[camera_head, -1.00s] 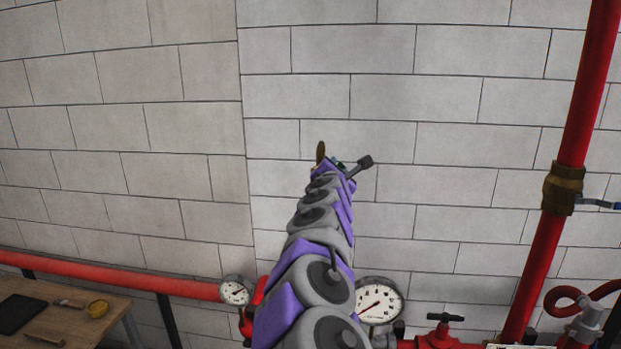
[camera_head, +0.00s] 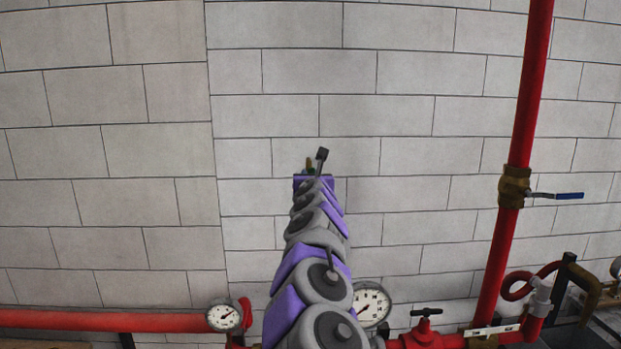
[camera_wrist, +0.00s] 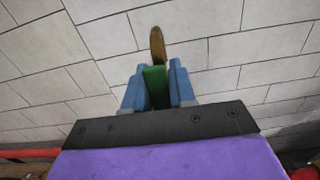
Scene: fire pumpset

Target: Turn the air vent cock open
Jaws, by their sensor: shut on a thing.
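My gripper (camera_wrist: 157,67) shows in the wrist view, its two blue fingers shut on a green-handled piece (camera_wrist: 156,86). A rounded brass-coloured end (camera_wrist: 157,45) rises beyond the green part and seems to belong to the same piece. In the head view my gripper (camera_head: 312,170) is at the far end of my outstretched purple and grey arm, in front of the bare wall. Only a small green and brown bit of the held piece shows there. I cannot make out a thing that is surely the air vent cock; my arm hides part of the pipework.
A red vertical pipe (camera_head: 526,100) with a brass valve (camera_head: 514,187) and blue lever (camera_head: 569,196) stands right. Below are gauges (camera_head: 371,303) (camera_head: 223,318), a red valve with a black handle (camera_head: 425,325) and a red horizontal pipe (camera_head: 100,321). The block wall (camera_head: 400,110) around my gripper is bare.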

